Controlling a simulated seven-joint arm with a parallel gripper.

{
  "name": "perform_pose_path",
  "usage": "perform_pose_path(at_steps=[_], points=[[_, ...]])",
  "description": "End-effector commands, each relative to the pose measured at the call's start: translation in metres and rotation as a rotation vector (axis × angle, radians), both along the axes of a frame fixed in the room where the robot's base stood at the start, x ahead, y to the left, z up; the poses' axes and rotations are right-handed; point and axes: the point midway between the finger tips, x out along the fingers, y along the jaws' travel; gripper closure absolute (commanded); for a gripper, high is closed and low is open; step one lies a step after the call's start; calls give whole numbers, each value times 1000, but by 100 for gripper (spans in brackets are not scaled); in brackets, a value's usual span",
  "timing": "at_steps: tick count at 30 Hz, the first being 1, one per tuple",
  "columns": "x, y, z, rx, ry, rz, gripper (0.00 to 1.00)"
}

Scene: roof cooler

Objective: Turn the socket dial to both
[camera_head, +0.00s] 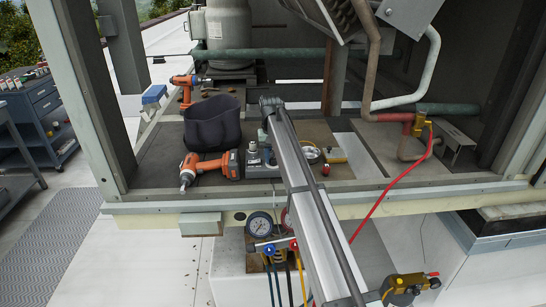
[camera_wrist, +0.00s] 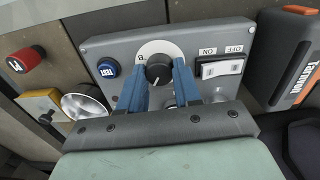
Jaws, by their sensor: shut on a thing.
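The socket dial (camera_wrist: 158,66) is a dark round knob on a white disc, in the middle of a grey control box (camera_wrist: 112,48). A letter like "B" shows on the disc's left side; other lettering is hidden or too small. I cannot tell for sure which mark the dial points to. My gripper (camera_wrist: 160,73) has its two blue fingers on either side of the dial and is shut on it. A blue TEST button (camera_wrist: 108,67) sits left of the dial and an ON/OFF rocker switch (camera_wrist: 220,68) right of it. In the head view my arm partly hides the box.
An orange-grey drill (camera_head: 207,167) lies left of the box, before a dark bucket (camera_head: 212,122). A red-knobbed part (camera_wrist: 27,61) and a round gauge-like part (camera_wrist: 84,104) lie nearby. A pressure gauge (camera_head: 259,224) and red hose (camera_head: 395,184) are at the front.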

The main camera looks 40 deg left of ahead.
Motion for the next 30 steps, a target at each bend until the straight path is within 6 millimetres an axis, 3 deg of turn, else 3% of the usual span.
perform_pose_path(at_steps=[15,30], points=[[0,0,0,-1,1,-388,98],[0,0,0,-2,0,-497,98]])
